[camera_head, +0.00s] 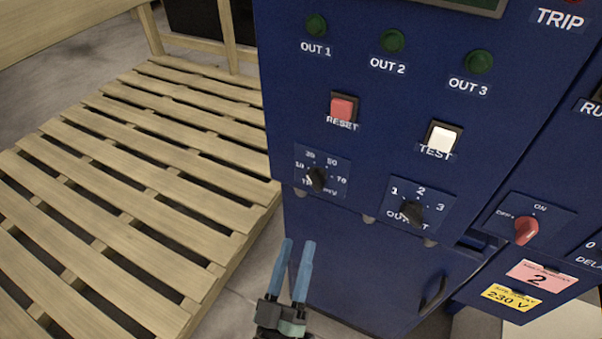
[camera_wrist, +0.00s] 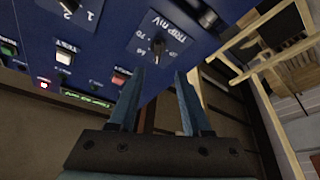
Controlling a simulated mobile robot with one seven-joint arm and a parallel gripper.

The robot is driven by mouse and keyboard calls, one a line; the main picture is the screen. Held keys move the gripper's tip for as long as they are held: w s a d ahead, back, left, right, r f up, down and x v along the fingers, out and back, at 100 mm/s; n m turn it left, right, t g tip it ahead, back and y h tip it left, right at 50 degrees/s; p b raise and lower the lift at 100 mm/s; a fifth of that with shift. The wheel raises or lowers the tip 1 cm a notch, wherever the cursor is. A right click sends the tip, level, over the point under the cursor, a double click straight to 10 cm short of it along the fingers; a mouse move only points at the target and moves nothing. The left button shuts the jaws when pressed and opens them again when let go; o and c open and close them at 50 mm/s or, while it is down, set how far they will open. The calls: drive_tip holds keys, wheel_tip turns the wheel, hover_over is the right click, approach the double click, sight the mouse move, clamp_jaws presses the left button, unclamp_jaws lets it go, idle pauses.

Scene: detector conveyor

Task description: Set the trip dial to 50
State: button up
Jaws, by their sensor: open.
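The trip dial (camera_head: 317,180) is a small black knob on a dark blue panel, with marks 10, 30, 50 and 70 around it. I cannot read for sure which mark its pointer faces. In the wrist view the dial (camera_wrist: 158,46) shows beyond the fingertips, roughly in line with the gap between them. My gripper (camera_head: 298,245) is open and empty, with two blue fingers pointing up, below the dial in the head view and apart from it. The fingertips also show in the wrist view (camera_wrist: 160,75). Nothing hides the dial.
Right of the dial are the black output dial (camera_head: 411,212) and a red on/off switch (camera_head: 526,230). Above are the red RESET button (camera_head: 343,107) and white TEST button (camera_head: 441,137). A cabinet handle (camera_head: 433,294) sticks out below. A slatted wooden pallet (camera_head: 140,170) lies at the left.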

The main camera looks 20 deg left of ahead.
sight(314, 187)
drive_tip(key=x, duration=1.2)
drive_tip(key=shift+d+r, duration=0.1)
drive_tip(key=shift+r, duration=0.15)
clamp_jaws()
